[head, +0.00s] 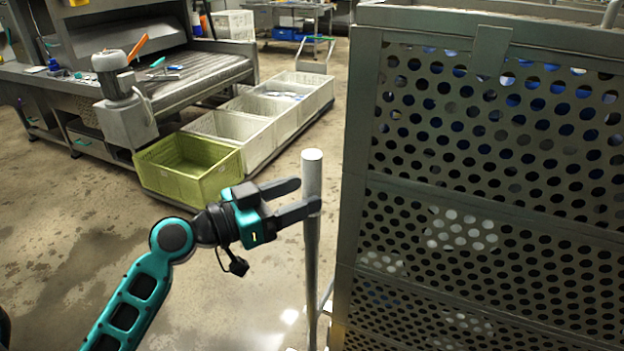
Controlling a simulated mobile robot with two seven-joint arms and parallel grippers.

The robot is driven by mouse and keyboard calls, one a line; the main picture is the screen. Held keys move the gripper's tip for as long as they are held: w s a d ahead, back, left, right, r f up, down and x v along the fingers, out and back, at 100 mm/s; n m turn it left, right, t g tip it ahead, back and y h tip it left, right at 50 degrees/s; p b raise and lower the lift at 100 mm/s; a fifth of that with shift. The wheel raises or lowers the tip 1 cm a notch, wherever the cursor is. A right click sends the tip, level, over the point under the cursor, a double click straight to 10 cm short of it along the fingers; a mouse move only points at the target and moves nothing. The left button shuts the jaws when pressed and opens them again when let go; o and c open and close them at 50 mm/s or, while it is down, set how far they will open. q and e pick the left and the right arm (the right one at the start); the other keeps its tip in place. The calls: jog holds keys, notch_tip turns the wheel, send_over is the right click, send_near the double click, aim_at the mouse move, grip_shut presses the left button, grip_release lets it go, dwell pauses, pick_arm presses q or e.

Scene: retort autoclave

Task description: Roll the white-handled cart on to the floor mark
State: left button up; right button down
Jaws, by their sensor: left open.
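The cart at the right has a large grey perforated metal basket (480,195) with blue and white shapes showing through its holes. In front of it stands an upright pale post (312,240) with a white top, which looks like part of the cart's handle. My left gripper (306,197) is open, with its black fingers pointing right at the post near its top. One finger overlaps the post in the picture; I cannot tell whether it touches. My right gripper is out of view. I see no floor mark.
A row of white crates (285,112) with a green crate (190,165) at its near end lies beyond the gripper. A conveyor machine (200,75) stands at the back left. Wet concrete floor (75,240) is open at the left.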

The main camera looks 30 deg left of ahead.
aim_at(303, 194)
pick_arm(q)
jog(key=shift+p+x, duration=0.35)
jog(key=shift+x, duration=1.35)
grip_shut()
